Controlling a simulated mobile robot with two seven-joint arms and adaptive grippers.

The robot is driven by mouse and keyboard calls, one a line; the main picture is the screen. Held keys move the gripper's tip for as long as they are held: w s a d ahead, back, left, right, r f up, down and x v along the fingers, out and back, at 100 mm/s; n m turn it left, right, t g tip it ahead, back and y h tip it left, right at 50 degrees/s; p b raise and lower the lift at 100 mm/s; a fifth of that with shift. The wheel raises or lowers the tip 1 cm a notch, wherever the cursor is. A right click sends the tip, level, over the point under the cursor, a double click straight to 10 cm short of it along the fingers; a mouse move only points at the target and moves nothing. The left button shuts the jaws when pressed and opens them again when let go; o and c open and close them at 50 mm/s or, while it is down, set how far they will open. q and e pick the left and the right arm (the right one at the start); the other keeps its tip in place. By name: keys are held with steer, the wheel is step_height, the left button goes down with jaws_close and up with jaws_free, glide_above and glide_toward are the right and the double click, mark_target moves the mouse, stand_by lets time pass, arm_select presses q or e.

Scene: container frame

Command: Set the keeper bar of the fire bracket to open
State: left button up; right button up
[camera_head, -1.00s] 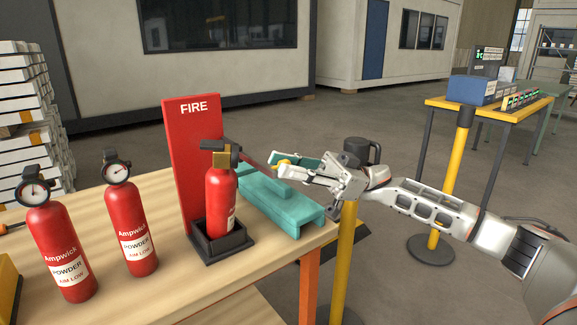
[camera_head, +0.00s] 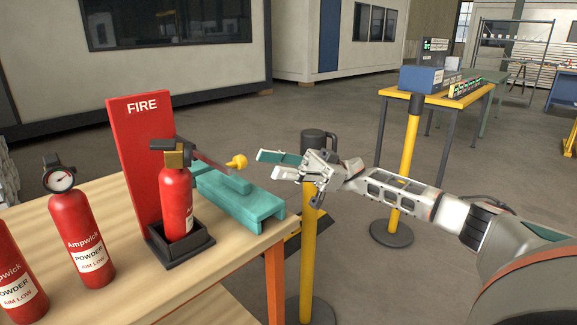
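The fire bracket is a red upright board (camera_head: 140,150) marked FIRE with a black tray (camera_head: 190,245) at its foot. A red extinguisher (camera_head: 176,200) stands upright in the tray. The keeper bar (camera_head: 212,162) is a thin grey bar ending in a yellow knob (camera_head: 237,161). It points out to the right from beside the extinguisher's neck, over the teal block, not across the extinguisher's front. My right gripper (camera_head: 266,165) is right of the knob, apart from it, with its fingers spread and nothing between them. My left gripper is out of view.
A teal block (camera_head: 240,200) lies on the wooden table (camera_head: 120,285) behind the tray. Other extinguishers (camera_head: 78,235) stand at left. A yellow post (camera_head: 308,240) stands beyond the table's right edge.

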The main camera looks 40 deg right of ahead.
steer(key=v, duration=0.3)
steer(key=shift+d+f, duration=0.1)
steer(key=shift+d, duration=0.2)
stand_by(0.3)
